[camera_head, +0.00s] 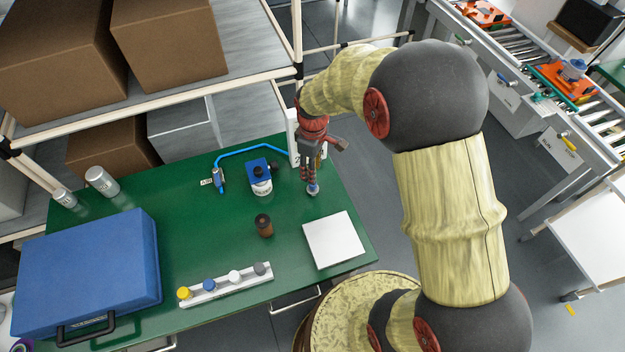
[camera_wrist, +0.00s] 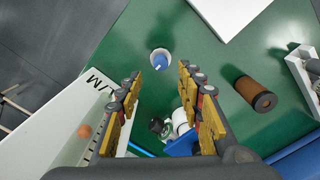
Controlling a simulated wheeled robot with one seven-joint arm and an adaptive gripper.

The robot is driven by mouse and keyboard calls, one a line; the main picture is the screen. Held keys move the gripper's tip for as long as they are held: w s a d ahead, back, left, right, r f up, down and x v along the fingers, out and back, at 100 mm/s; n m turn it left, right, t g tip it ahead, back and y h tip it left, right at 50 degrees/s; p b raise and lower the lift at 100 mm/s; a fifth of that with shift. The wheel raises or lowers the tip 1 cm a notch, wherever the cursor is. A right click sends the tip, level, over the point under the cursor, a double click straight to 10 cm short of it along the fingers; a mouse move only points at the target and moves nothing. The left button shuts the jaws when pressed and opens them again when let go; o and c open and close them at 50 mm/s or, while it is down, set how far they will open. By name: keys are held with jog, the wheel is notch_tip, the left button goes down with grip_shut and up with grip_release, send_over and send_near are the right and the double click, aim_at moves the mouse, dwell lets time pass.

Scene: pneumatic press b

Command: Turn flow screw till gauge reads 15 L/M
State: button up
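The flow gauge is a tall white panel (camera_wrist: 62,128) with "L/M" lettering, a scale and an orange ball (camera_wrist: 84,131). The reading cannot be made out. In the head view, the gauge (camera_head: 293,137) is partly hidden behind my arm. A small round silver-and-blue knob, apparently the flow screw (camera_wrist: 159,61), sits on the green table; it also shows in the head view (camera_head: 313,190). My gripper (camera_head: 312,178) points down above it. In the wrist view, the fingers (camera_wrist: 158,76) are open and apart, with the knob just beyond the gap between their tips, not gripped.
On the green table (camera_head: 190,240) are a blue-and-white device (camera_head: 260,178), a blue hose (camera_head: 250,149), a brown cylinder (camera_head: 264,225), a white plate (camera_head: 333,241), a row of coloured buttons (camera_head: 225,285) and a blue case (camera_head: 88,270). Shelf posts rise behind.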

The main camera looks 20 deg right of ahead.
aim_at(313, 186)
notch_tip(313, 186, down, 7)
jog(key=shift+s+b, duration=0.1)
jog(key=shift+b, duration=0.4)
jog(key=shift+c, duration=0.5)
jog(key=c, duration=0.7)
grip_shut()
